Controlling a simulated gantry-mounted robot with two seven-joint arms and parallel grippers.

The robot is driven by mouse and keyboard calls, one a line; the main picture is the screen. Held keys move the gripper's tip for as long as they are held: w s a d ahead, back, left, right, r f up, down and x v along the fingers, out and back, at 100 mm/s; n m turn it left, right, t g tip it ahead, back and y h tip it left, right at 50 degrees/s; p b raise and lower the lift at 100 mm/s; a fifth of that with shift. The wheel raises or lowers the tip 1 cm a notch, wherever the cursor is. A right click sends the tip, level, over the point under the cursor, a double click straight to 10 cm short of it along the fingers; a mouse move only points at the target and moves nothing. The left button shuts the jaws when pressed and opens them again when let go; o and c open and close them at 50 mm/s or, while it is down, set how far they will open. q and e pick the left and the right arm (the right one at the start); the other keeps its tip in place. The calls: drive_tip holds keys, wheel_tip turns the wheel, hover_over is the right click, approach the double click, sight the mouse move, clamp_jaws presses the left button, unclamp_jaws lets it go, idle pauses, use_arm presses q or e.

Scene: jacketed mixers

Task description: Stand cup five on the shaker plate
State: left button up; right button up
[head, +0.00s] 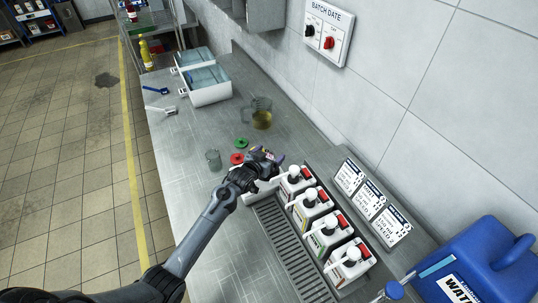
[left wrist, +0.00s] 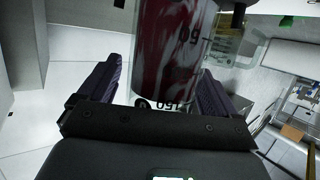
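My left gripper (head: 264,158) is low over the bench, just left of the row of pump bottles. In the left wrist view a clear cup with red and white streaked contents (left wrist: 172,50) stands large between its two dark purple fingers (left wrist: 160,75). Printed marks, 90 and 150, show upside down on the cup. A narrow gap shows at the left finger; I cannot tell whether the right finger touches. No five is readable on it. A white block (head: 262,192) lies partly behind the gripper; I cannot tell whether it is the shaker plate. My right gripper is out of view.
Pump bottles (head: 322,233) stand right of a drain grate (head: 283,240). A clear beaker (head: 213,160), red disc (head: 237,158), green disc (head: 241,143) and yellow-filled jug (head: 261,120) lie beyond.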

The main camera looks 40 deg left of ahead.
use_arm(q)
drive_tip(key=shift+r, duration=0.1)
drive_tip(key=shift+s+d+r, duration=0.1)
drive_tip(key=shift+s+r, duration=0.1)
drive_tip(key=shift+s, duration=0.25)
drive_tip(key=p+v, duration=0.2)
drive_tip(key=v, duration=0.8)
drive_tip(key=s+d+f+m+g, duration=0.1)
drive_tip(key=s+d+g, duration=0.2)
drive_tip(key=s+d, duration=0.3)
drive_tip(key=s+d+f+m+g+h, duration=0.1)
drive_tip(key=s+d+g, duration=0.3)
drive_tip(key=s, duration=0.9)
drive_tip(key=s+d+f+m+g+h, duration=0.1)
drive_tip(key=s+d+g, duration=0.2)
drive_tip(key=s+d, duration=0.5)
drive_tip(key=shift+s+f+m+g, duration=0.4)
drive_tip(key=shift+s, duration=0.7)
drive_tip(key=shift+d+r, duration=0.1)
drive_tip(key=shift+d, duration=0.05)
wheel_tip(320, 180, up, 24)
drive_tip(key=p, duration=2.4)
drive_tip(key=shift+r, duration=0.2)
